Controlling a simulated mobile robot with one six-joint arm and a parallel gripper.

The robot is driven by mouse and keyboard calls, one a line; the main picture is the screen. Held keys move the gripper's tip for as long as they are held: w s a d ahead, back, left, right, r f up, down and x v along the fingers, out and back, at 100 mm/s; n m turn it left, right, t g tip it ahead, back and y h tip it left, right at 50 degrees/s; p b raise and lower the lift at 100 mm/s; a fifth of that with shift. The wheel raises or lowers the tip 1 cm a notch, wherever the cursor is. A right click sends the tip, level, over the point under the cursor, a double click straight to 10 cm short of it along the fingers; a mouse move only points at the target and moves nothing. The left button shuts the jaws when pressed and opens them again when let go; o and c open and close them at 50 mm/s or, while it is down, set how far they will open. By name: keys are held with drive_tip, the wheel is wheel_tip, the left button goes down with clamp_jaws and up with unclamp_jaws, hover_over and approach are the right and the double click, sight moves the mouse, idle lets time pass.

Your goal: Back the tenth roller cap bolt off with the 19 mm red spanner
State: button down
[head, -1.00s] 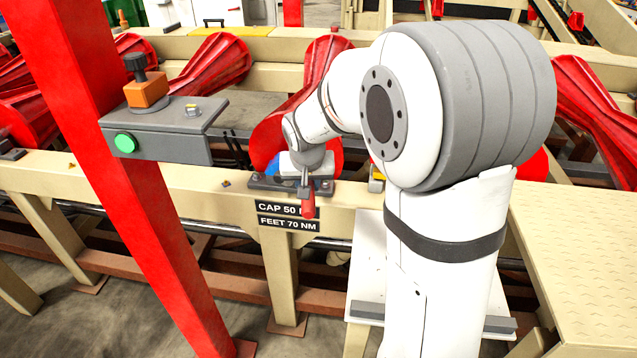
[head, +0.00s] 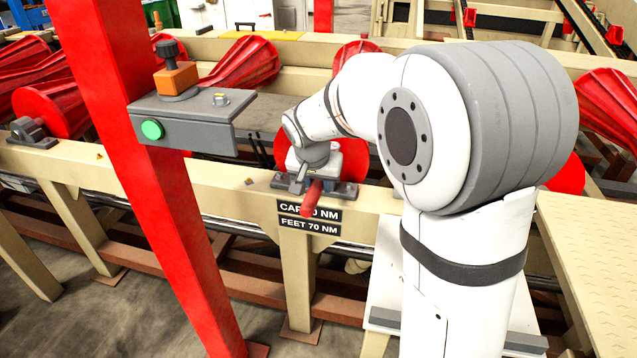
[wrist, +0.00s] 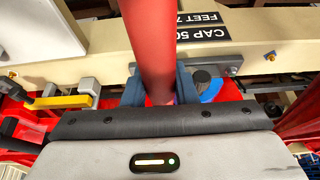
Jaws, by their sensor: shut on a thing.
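The red spanner (head: 312,197) shows mainly as its red handle, which points out toward the camera in front of the bearing on the cream beam. My gripper (wrist: 158,92) is shut on the spanner, and its two fingers lie on either side of the handle (wrist: 149,40) in the wrist view. In the head view my gripper (head: 314,174) is at the grey bearing foot (head: 345,190), just above the label. The spanner's jaw and the cap bolt are hidden behind my gripper, so I cannot tell how they meet.
The torque label (head: 310,228) is on the beam (head: 230,185) below the handle. A red post (head: 150,170) and a grey control box (head: 185,132) with a green button stand to the left. Red rollers (head: 240,63) lie behind. A yellow-handled thing (wrist: 60,101) is left in the wrist view.

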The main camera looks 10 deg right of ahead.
drive_tip(key=shift+f+b, duration=0.75)
drive_tip(key=shift+f, duration=0.15)
drive_tip(key=shift+d+r, duration=0.1)
drive_tip(key=shift+d, duration=0.05)
drive_tip(key=shift+d, duration=0.15)
drive_tip(key=shift+s+d+f+n, duration=0.1)
drive_tip(key=shift+f+n, duration=0.15)
drive_tip(key=shift+n, duration=0.15)
drive_tip(key=shift+a+r+m+b, duration=0.15)
drive_tip(key=shift+a+m+b, duration=0.25)
drive_tip(key=shift+r, duration=0.2)
